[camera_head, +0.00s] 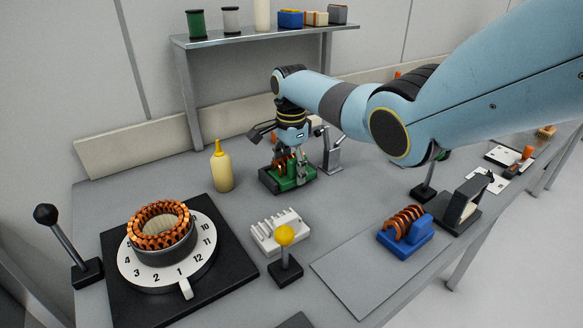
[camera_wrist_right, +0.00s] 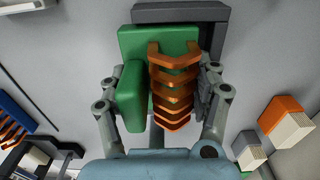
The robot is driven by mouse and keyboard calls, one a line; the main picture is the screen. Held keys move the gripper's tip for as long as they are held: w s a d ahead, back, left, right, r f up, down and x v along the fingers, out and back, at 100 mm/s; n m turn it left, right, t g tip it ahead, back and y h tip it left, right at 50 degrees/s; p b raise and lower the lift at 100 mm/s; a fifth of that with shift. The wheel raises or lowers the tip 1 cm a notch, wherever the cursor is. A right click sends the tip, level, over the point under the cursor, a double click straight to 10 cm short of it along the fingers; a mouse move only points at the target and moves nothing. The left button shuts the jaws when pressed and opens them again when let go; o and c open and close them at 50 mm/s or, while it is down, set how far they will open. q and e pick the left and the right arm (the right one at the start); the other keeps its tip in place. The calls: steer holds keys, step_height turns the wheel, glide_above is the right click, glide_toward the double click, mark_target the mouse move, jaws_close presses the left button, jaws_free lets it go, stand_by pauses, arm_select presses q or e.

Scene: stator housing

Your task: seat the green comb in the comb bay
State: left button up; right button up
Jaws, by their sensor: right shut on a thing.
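The green comb (camera_head: 296,184) carries copper coils and is low over the table's middle in the head view. My right gripper (camera_head: 290,163) points down and is shut on it. In the right wrist view the green comb (camera_wrist_right: 130,98) is between the fingers of my right gripper (camera_wrist_right: 162,105), with orange-copper windings (camera_wrist_right: 172,85) along its middle. A dark grey angled frame (camera_wrist_right: 180,12) borders its far end and right side; it may be the comb bay. Whether the comb rests fully down cannot be told. My left gripper is not in view.
A yellow bottle (camera_head: 222,170) stands close left of the comb, a grey metal stand (camera_head: 332,152) close right. A white slotted block (camera_head: 264,238) and yellow-knobbed lever (camera_head: 285,254) are in front. A blue comb with copper coils (camera_head: 415,240) is front right; the stator dial (camera_head: 135,262) is left.

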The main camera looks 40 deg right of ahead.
mark_target(291, 156)
steer(key=shift+r+p, duration=0.1)
steer(key=shift+p, duration=0.25)
stand_by(0.3)
steer(key=o, duration=1.5)
steer(key=shift+o, duration=0.9)
steer(key=shift+s, duration=0.1)
steer(key=shift+r+p, duration=1.7)
steer(key=shift+p, duration=0.3)
